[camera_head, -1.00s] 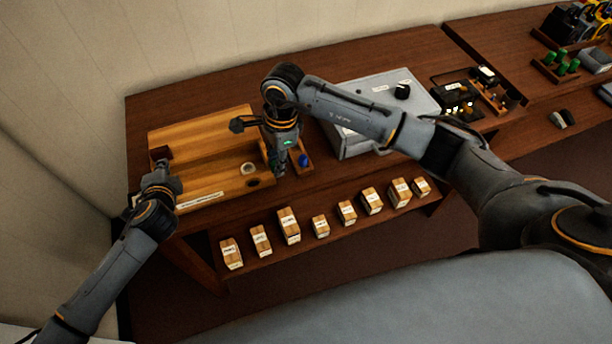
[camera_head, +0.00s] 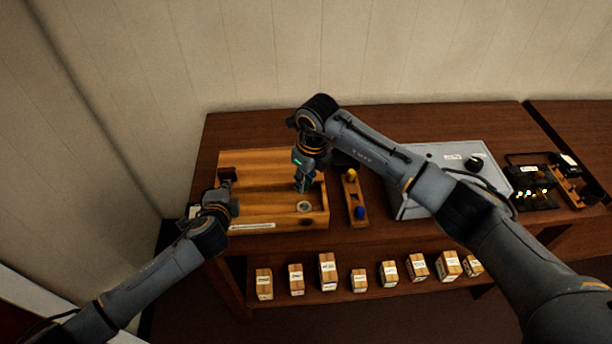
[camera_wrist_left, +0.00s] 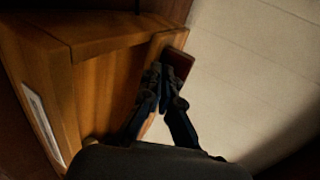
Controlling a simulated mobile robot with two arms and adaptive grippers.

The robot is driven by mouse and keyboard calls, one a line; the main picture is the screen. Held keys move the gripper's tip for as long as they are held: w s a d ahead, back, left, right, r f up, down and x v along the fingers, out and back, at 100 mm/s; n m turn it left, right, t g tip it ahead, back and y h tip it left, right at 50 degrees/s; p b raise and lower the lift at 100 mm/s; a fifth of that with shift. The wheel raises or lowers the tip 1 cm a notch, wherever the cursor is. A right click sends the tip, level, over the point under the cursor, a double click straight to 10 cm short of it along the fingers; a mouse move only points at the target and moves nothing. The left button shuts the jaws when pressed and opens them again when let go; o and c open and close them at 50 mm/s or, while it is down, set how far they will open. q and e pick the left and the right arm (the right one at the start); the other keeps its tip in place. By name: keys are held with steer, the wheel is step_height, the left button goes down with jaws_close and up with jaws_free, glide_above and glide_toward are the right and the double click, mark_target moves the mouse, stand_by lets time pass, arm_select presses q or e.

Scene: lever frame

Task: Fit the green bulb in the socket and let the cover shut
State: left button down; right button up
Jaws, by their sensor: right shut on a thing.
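The wooden frame (camera_head: 255,205) stands on the table, with a pale ring-shaped socket (camera_head: 304,206) at its front right. My right gripper (camera_head: 303,187) is just behind and above the socket, pointing down. It is shut on the green bulb, which its fingers mostly hide. My left gripper (camera_head: 227,187) is at the frame's left end, by a dark red block (camera_head: 227,173). In the left wrist view its fingers (camera_wrist_left: 163,72) are close together beside that block (camera_wrist_left: 178,65); contact is unclear. I cannot make out the cover separately.
A narrow wooden rack (camera_head: 352,198) right of the frame holds a yellow bulb (camera_head: 351,175) and a blue bulb (camera_head: 360,213). A grey box (camera_head: 420,205) stands further right. Several labelled wooden blocks (camera_head: 328,271) line a lower shelf in front.

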steer(key=shift+f, duration=3.75)
steer(key=o, duration=1)
steer(key=shift+r, duration=0.1)
steer(key=r, duration=0.4)
steer(key=s+d+r, duration=0.1)
steer(key=r, duration=0.6)
steer(key=shift+s+d+r, duration=0.15)
steer(key=shift+s+r, duration=0.05)
steer(key=shift+r, duration=0.15)
